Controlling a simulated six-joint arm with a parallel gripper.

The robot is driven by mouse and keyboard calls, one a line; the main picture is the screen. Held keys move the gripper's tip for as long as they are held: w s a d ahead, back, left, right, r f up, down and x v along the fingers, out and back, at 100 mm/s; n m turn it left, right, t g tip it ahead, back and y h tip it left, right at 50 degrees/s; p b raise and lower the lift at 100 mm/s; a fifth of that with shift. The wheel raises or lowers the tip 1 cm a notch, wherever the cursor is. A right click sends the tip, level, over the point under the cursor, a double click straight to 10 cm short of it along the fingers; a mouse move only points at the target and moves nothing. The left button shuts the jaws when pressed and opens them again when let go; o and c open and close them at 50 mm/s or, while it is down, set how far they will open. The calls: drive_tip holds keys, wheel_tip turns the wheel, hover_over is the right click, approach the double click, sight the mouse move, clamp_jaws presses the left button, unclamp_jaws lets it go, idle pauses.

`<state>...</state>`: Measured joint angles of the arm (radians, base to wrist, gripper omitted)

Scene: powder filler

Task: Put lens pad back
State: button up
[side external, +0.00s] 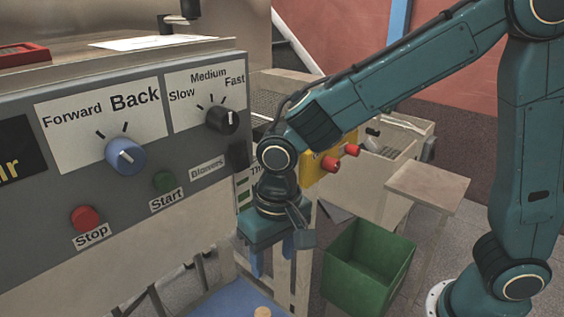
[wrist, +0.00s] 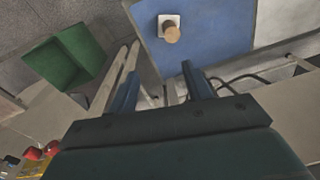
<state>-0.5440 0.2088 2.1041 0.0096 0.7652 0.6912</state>
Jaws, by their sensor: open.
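What looks like the lens pad (wrist: 166,20), a small white square with a round wooden knob (wrist: 172,34), is on a blue board (wrist: 215,30) in the wrist view. In the side view only the top of a wooden knob (side external: 263,312) shows at the bottom edge, over the blue surface (side external: 235,297). My gripper (side external: 271,264) points down above the board's far side, open and empty. In the wrist view its fingers (wrist: 160,72) are spread, with the knob beyond their tips and apart from them.
A green bin (side external: 367,262) stands right of my gripper. A control panel (side external: 60,190) with knobs and buttons is at the left. A yellow box with red buttons (side external: 322,167) is behind my wrist. Pale wooden posts (side external: 301,280) stand close to the fingers. A small table (side external: 428,187) is at right.

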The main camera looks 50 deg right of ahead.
drive_tip(key=s+d+r+t, duration=0.2)
drive_tip(key=s+d+r, duration=0.3)
drive_tip(key=d+r, duration=0.6)
drive_tip(key=s+d+r+n+t, duration=0.1)
drive_tip(key=s+d+t, duration=0.1)
drive_tip(key=s+d, duration=0.6)
drive_tip(key=shift+s+n+t, duration=0.4)
